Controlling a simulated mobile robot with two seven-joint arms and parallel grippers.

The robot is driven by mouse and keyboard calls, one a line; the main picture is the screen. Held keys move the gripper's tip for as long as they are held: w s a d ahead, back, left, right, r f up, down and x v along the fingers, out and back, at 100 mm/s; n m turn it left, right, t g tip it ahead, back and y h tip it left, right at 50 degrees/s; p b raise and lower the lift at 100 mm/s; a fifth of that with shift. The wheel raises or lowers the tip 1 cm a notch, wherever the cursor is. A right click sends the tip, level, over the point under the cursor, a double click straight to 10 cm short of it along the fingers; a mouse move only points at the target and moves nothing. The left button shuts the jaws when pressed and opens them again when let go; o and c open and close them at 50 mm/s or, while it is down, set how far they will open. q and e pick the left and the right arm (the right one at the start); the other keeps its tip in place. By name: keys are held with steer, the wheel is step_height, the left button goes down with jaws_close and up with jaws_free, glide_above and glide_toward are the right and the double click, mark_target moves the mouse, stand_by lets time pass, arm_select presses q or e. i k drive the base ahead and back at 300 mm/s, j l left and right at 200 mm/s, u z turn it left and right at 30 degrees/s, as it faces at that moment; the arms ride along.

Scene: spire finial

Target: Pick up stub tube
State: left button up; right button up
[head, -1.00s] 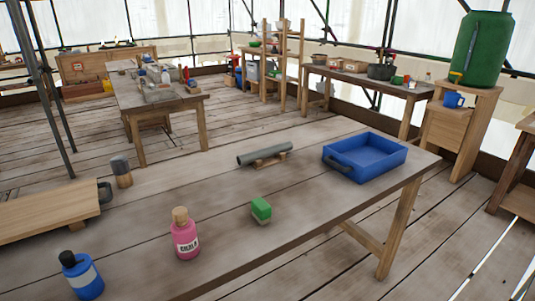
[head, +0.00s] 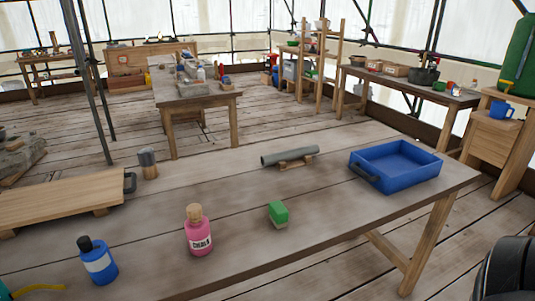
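The stub tube appears to be the grey-green cylinder (head: 290,154), lying on its side on a small wooden cradle (head: 297,164) near the far side of the near table (head: 325,212). It lies left of the blue tray (head: 397,163), apart from it. No gripper fingers show in the head view, so I cannot see either gripper relative to the tube.
On the near table stand a pink chalk bottle (head: 198,233), a blue bottle (head: 98,262), a green-topped block (head: 278,214), a dark-headed wooden piece (head: 148,165) and a wooden board (head: 60,202). Table surface around the tube is clear. A dark rounded part enters at lower right.

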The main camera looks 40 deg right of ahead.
mark_target(270, 159)
steer(key=k+l+u, duration=0.2)
steer(key=l, duration=0.25)
steer(key=l+u, duration=0.2)
steer(key=l, duration=0.2)
steer(key=k+l, duration=0.2)
steer(key=l, duration=0.2)
steer(key=k+l+u, duration=0.1)
steer(key=l, duration=0.35)
steer(key=k+l, duration=0.3)
steer(key=k+l+u, duration=0.1)
steer(key=l, duration=0.4)
steer(key=k, duration=0.1)
